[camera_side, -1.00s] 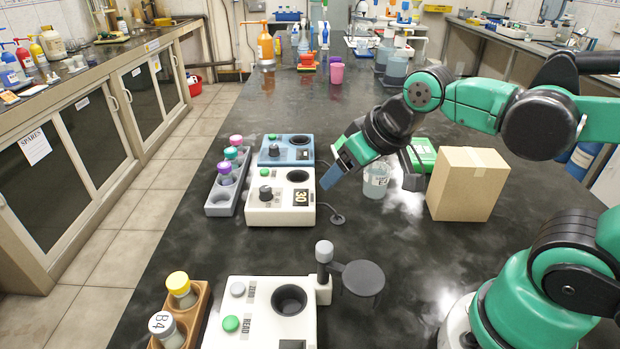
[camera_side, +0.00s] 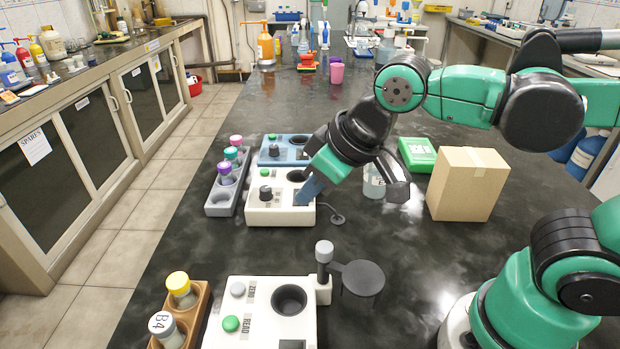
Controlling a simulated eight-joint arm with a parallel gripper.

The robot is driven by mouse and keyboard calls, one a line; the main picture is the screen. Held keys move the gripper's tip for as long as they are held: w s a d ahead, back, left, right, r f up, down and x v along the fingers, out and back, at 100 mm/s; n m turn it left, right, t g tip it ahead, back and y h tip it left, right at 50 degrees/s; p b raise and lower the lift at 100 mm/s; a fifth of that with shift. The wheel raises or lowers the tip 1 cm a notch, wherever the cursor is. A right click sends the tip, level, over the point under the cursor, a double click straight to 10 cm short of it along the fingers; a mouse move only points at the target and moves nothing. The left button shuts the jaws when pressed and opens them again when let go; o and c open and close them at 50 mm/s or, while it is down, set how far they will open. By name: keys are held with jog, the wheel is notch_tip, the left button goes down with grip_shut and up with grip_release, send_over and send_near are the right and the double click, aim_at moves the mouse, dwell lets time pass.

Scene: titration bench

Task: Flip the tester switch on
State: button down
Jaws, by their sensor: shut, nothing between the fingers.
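Three bench units are in view, and I cannot tell by label which is the tester. A white unit (camera_side: 280,214) has a green button, a dark knob (camera_side: 266,193) and a round well. A blue-grey unit (camera_side: 285,151) with a green button and a well stands behind it. A larger white unit (camera_side: 258,319) in front has grey and green buttons, a READ label and a well. No switch can be clearly made out. My gripper (camera_side: 305,196) is shut and empty, pointing down-left at the right end of the middle white unit. It covers that unit's display; I cannot tell whether it touches.
A grey rack (camera_side: 222,207) of capped vials stands left of the units, and a brown rack (camera_side: 199,312) at front left. A cardboard box (camera_side: 466,187), a green box (camera_side: 417,153) and a clear bottle (camera_side: 373,182) stand right. A round black plate (camera_side: 363,278) sits beside the front unit.

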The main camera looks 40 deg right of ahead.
jog(key=s+a+r+n+g, duration=0.1)
jog(key=s+a+n, duration=0.2)
jog(key=a, duration=0.4)
jog(key=s+a+r+n+g+y, duration=0.1)
jog(key=s+a+r+n, duration=0.1)
jog(key=a, duration=0.5)
jog(key=shift+s+r+n+g, duration=0.2)
jog(key=shift+s+n+g, duration=0.2)
jog(key=shift+s, duration=0.2)
jog(key=shift+a, duration=0.1)
jog(key=x, duration=1)
jog(key=shift+a, duration=0.15)
jog(key=shift+s+d+f, duration=0.1)
jog(key=shift+f, duration=0.4)
jog(key=shift+s+d+f, duration=0.1)
jog(key=shift+d+f, duration=0.05)
jog(key=shift+f, duration=0.35)
jog(key=shift+s+d+f, duration=0.1)
jog(key=shift+s+f, duration=0.05)
jog(key=shift+f, duration=0.25)
jog(key=shift+s+d+f, duration=0.1)
jog(key=shift+d+f, duration=0.05)
jog(key=shift+f, duration=0.3)
